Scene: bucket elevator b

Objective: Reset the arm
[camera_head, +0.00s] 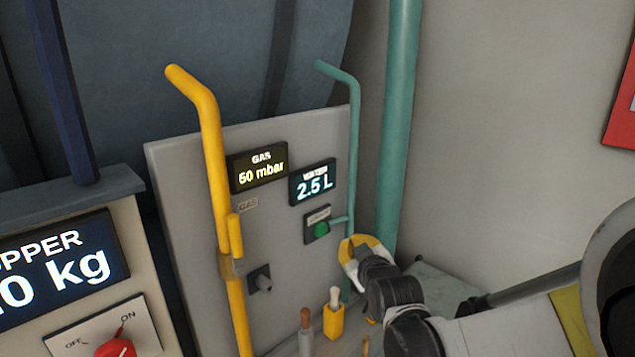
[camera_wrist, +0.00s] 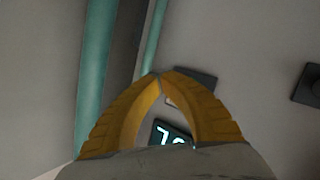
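My arm reaches in from the lower right in the head view. My gripper (camera_head: 352,248) is in front of the grey panel (camera_head: 185,170), near its right edge and just below the green button (camera_head: 322,230). In the wrist view, the two yellow fingers of my gripper (camera_wrist: 160,76) meet at their tips. The gap behind the tips holds nothing, and part of a lit display (camera_wrist: 168,135) shows through it. I cannot tell whether the fingertips touch the panel or the thin green pipe.
A yellow gas pipe (camera_head: 212,150) with a lever and a thin green pipe (camera_head: 354,130) run up the panel. A thick green pipe (camera_head: 398,110) stands right of it. Handled tools (camera_head: 334,315) stand below. A hopper control box (camera_head: 60,270) is at left.

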